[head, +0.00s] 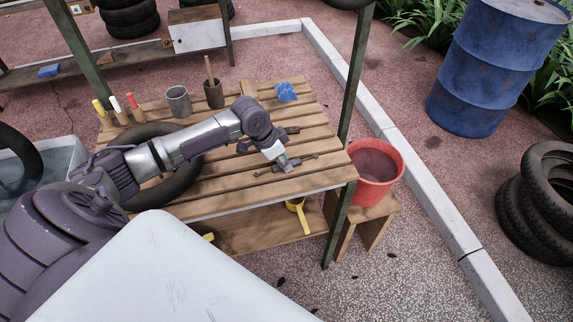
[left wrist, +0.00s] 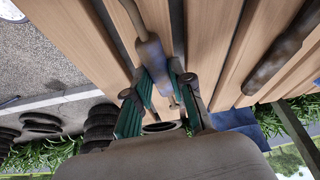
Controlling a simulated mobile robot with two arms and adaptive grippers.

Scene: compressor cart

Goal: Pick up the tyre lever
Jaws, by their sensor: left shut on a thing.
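The tyre lever (head: 300,161) is a slim metal tool lying across the front slats of the wooden bench, under my left gripper. My left gripper (head: 284,164) points down over it near the bench's front right, with its fingers closed on the tool. My right gripper is not in view.
A second dark tool (head: 291,130) lies just behind on the bench. A red bucket (head: 376,170) stands right of the bench, near a green post (head: 355,75).

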